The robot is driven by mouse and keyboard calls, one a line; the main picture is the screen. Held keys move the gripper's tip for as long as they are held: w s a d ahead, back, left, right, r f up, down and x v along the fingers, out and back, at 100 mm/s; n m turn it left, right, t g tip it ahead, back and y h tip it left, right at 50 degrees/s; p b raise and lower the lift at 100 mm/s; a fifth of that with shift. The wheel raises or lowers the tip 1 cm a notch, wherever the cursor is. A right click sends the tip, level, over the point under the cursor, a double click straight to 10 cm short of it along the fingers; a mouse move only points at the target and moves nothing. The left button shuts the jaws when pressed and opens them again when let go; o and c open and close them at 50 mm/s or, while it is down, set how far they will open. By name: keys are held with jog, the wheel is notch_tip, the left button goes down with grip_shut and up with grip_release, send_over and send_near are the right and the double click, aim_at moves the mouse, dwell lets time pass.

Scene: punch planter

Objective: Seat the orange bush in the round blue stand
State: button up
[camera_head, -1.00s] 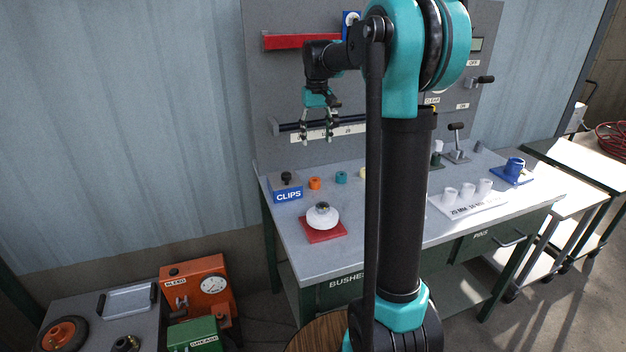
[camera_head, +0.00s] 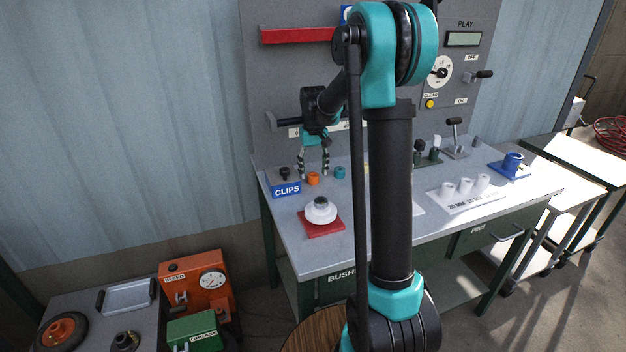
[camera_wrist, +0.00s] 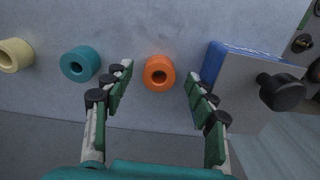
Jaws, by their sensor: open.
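The orange bush (camera_head: 313,178) is a short ring standing on the bench top, just right of the clips box. In the wrist view the orange bush (camera_wrist: 159,73) lies between and just beyond my fingertips, its hole facing the camera. My gripper (camera_head: 313,176) is open above the bush, its two fingers spread and empty; it also shows in the wrist view (camera_wrist: 159,82). The round blue stand (camera_head: 512,163) is at the right of the bench, on a blue base plate. It is out of the wrist view.
A teal bush (camera_head: 340,172) is beside the orange one, and a cream bush (camera_wrist: 14,55) is farther along. The blue clips box (camera_head: 286,191) with a black knob is close on the other side. A white domed part on a red plate (camera_head: 325,229) is nearer the front.

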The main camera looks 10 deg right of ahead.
jog(key=shift+f, duration=1.1)
grip_shut()
